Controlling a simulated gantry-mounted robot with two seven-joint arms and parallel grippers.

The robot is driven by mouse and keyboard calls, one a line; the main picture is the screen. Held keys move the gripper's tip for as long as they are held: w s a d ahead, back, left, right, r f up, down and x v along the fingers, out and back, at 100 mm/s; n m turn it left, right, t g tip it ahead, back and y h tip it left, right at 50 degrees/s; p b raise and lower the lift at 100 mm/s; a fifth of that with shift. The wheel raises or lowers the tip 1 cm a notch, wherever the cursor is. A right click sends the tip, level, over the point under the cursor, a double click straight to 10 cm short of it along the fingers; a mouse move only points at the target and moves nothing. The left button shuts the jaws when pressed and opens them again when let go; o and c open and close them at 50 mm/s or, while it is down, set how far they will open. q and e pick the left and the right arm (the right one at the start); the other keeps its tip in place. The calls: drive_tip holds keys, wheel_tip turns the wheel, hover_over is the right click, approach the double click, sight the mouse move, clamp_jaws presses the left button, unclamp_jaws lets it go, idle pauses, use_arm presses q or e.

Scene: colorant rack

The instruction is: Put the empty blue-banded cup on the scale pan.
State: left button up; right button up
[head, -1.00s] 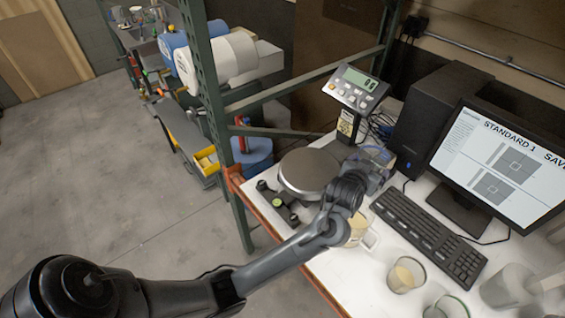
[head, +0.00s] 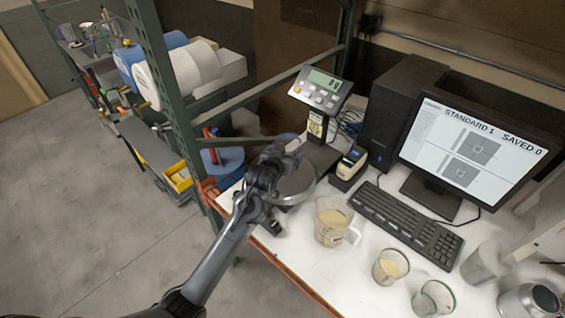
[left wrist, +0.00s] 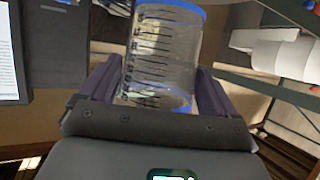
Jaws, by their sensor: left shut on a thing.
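The blue-banded cup (left wrist: 162,55) is clear, with dark graduation marks, and looks empty. My left gripper (left wrist: 158,92) is shut on it, with one finger on each side. In the head view, my left gripper (head: 277,162) is above the back left of the round grey scale pan (head: 296,190). The cup in it is small, dark and blurred there, and the arm covers part of the pan's left side. I cannot tell whether the cup touches the pan. The scale display (head: 322,81) stands behind the pan. My right gripper is not in view.
A jug (head: 331,222) of pale liquid stands right of the pan. A beaker (head: 390,267) of pale liquid and a green-rimmed glass (head: 433,298) are nearer the front. A label device (head: 350,166), keyboard (head: 407,222) and monitor (head: 470,152) are to the right. A green rack post (head: 171,105) rises at left.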

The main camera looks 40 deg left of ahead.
use_arm(q)
drive_tip(key=shift+a+f, duration=0.3)
drive_tip(key=shift+a, duration=0.2)
drive_tip(key=shift+f, duration=2)
drive_tip(key=shift+f, duration=0.15)
drive_tip(key=o, duration=0.7)
